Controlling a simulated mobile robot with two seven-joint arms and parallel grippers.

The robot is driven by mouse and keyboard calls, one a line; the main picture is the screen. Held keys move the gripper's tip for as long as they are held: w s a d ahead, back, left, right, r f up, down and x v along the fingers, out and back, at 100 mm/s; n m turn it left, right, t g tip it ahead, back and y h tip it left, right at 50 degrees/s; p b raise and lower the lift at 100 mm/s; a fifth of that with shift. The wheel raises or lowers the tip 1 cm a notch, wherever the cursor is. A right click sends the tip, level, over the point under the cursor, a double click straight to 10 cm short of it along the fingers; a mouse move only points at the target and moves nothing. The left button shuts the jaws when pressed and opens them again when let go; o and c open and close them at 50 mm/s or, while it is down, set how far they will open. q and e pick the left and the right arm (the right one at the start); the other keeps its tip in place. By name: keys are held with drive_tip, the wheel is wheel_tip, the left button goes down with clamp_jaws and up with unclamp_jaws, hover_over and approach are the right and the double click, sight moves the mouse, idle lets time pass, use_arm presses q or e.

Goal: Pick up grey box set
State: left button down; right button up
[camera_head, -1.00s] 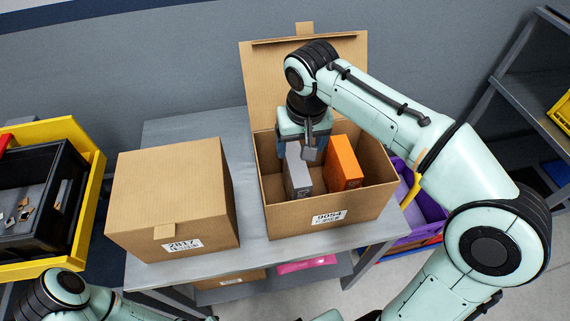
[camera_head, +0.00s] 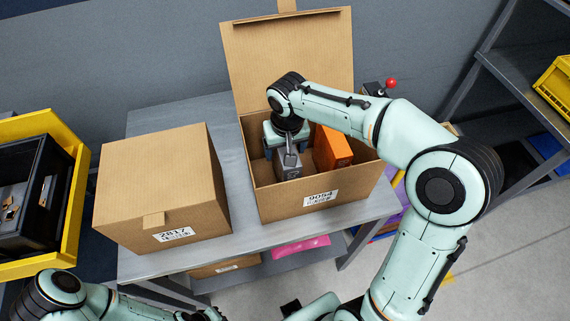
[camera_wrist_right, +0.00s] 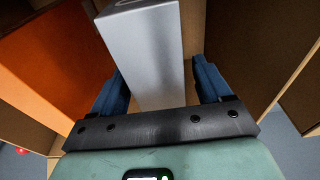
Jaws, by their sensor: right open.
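The grey box set (camera_head: 289,166) stands upright inside the open cardboard box labelled 9054 (camera_head: 318,196). An orange box (camera_head: 332,148) stands beside it on the right. My right gripper (camera_head: 286,150) is down inside the cardboard box at the grey box. In the right wrist view, the grey box (camera_wrist_right: 148,50) lies between the two blue fingers of my right gripper (camera_wrist_right: 158,88), which are open with one on each side. The orange box (camera_wrist_right: 50,60) is at the left there. My left arm shows at the bottom left of the head view; its fingers cannot be made out.
A closed cardboard box labelled 2817 (camera_head: 160,185) stands left on the grey table (camera_head: 240,240). The open lid (camera_head: 290,60) rises behind the 9054 box. A yellow rack with a black bin (camera_head: 30,190) is at far left, metal shelving (camera_head: 510,110) at right.

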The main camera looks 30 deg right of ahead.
drive_tip(key=shift+f, duration=0.3)
clamp_jaws()
drive_tip(key=shift+r, duration=0.1)
